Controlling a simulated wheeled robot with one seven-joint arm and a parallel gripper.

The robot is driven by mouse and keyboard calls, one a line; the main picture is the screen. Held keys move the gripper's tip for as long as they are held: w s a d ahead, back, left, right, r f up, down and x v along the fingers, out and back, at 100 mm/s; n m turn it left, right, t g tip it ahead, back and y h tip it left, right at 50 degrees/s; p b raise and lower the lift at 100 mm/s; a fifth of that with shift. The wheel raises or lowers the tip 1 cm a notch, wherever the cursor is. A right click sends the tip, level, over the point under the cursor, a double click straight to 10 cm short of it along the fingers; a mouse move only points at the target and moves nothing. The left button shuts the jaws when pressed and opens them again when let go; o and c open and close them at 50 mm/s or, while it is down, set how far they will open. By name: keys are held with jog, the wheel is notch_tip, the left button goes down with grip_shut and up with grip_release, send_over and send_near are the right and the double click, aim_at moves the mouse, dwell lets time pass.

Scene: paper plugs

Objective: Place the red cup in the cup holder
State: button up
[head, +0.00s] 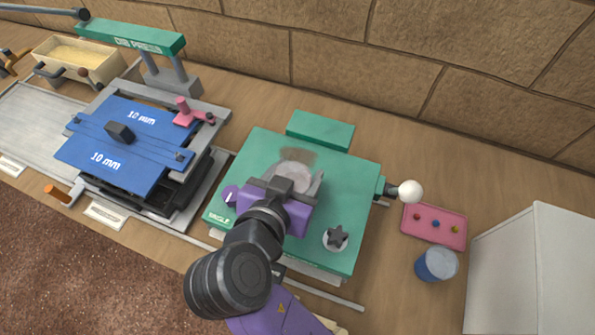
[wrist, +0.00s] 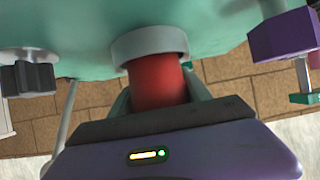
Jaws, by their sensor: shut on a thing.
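The red cup (wrist: 158,82) shows in the wrist view between my gripper's fingers. Its far end meets a pale grey ring (wrist: 150,40) on the green machine; the ring looks like the cup holder. The ring hides the cup's end, so I cannot tell how deep it sits. My gripper (wrist: 160,95) is shut on the cup. In the head view my gripper (head: 298,183) is above the green machine top (head: 345,195), by a pale round patch, and the cup is hidden there.
A star-shaped knob (head: 336,238) and a purple knob (head: 230,195) flank my gripper. A white ball handle (head: 410,191) sticks out right. Beyond are a pink button panel (head: 434,226), a blue container (head: 436,265) and a white box (head: 535,270). A blue press (head: 120,150) stands left.

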jog(key=shift+f, duration=0.15)
jog(key=shift+f, duration=0.15)
jog(key=o, duration=1.4)
jog(key=shift+c, duration=0.2)
jog(key=shift+r, duration=0.2)
jog(key=v, duration=1.2)
jog(key=shift+s+f, duration=0.1)
